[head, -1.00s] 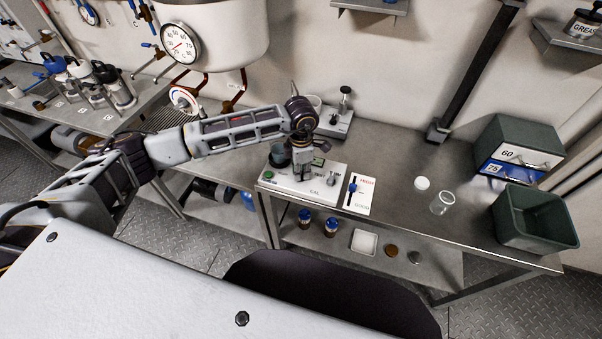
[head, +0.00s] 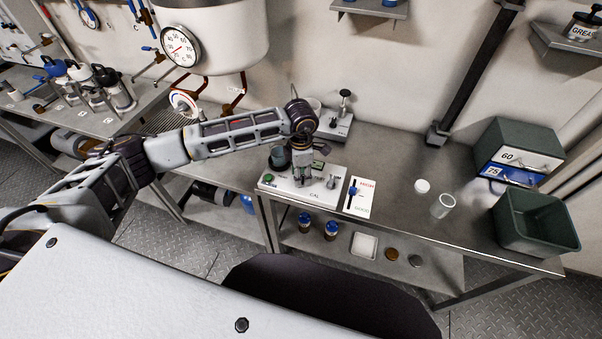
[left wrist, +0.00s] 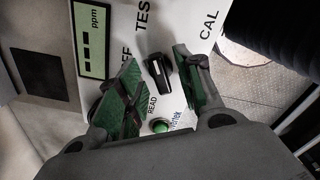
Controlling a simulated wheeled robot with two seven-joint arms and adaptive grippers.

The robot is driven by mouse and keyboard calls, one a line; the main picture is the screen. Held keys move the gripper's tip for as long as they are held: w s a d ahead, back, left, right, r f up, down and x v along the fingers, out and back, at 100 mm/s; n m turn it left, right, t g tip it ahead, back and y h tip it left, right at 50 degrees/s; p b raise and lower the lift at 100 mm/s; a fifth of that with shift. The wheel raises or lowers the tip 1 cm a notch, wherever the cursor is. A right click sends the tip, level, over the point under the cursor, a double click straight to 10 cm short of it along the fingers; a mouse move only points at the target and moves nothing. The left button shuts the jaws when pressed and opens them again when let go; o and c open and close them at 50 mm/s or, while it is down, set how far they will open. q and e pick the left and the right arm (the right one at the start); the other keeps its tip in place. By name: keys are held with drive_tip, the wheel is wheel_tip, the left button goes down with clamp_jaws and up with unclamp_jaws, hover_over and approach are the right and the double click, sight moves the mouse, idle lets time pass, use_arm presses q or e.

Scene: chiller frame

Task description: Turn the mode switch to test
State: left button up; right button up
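The mode switch (left wrist: 160,74) is a black knob with a white mark on a white panel; OFF, TEST and CAL lettering around it is partly cut off or covered. I cannot tell surely which label its mark faces. My left gripper (left wrist: 156,60) is open, with one green-padded finger on each side of the knob and visible gaps beside it. In the head view my left gripper (head: 301,177) points down over the white instrument (head: 293,190) and hides the knob. My right gripper is in neither view.
The instrument has a display (left wrist: 92,42) and a green button (left wrist: 160,125) near the knob. On the bench to the right are a HIGH/GOOD card (head: 358,204), a white cap (head: 422,186), a clear jar (head: 443,206) and a green bin (head: 548,252). A stand (head: 339,126) is behind.

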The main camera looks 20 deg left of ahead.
use_arm(q)
wheel_tip(320, 180, up, 12)
idle(0.9)
idle(0.4)
